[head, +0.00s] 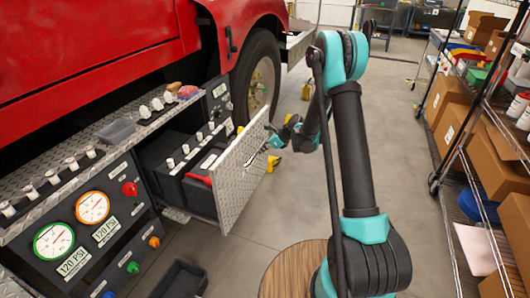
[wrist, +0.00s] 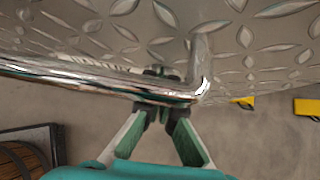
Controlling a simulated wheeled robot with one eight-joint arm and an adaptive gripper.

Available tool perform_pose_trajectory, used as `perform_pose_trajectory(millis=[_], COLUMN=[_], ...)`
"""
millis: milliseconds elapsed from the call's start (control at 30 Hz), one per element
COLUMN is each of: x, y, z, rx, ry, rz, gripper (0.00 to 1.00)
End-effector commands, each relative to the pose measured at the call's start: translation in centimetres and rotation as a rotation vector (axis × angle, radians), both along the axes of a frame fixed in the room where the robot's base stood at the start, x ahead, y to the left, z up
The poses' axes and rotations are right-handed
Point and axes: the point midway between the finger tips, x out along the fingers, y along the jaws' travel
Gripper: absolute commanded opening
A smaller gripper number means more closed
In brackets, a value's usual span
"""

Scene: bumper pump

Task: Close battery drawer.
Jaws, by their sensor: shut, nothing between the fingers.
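The battery drawer stands pulled out from the red truck's side panel. Its diamond-plate front (head: 236,178) faces my arm, and dark batteries (head: 180,160) show behind it. The same plate fills the top of the wrist view (wrist: 240,45). A shiny metal handle bar (wrist: 80,82) runs across it and bends toward the plate at its right end. My gripper (head: 270,146) is at the outer face of the drawer front. In the wrist view its fingers (wrist: 158,98) meet, shut and empty, at the handle near the bend. The tips are partly hidden by the bar, so I cannot tell whether they touch.
A gauge panel (head: 93,208) with coloured knobs lies left of the drawer. A truck wheel (head: 258,75) stands behind it. Yellow objects (head: 274,165) are on the floor beyond the drawer front. A round wooden top (head: 295,268) is near. Shelves with boxes (head: 448,105) line the right.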

Motion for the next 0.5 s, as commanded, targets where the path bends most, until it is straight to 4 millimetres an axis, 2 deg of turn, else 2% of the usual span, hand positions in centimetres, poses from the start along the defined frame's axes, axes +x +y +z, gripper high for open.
perform_pose_trajectory(millis=[33, 500], x=[0.6, 4.9], y=[2.0, 13.9], z=[0.2, 0.2], rx=[0.012, 0.009], ry=[-0.005, -0.005], rz=[0.006, 0.007], gripper=[0.0, 0.0])
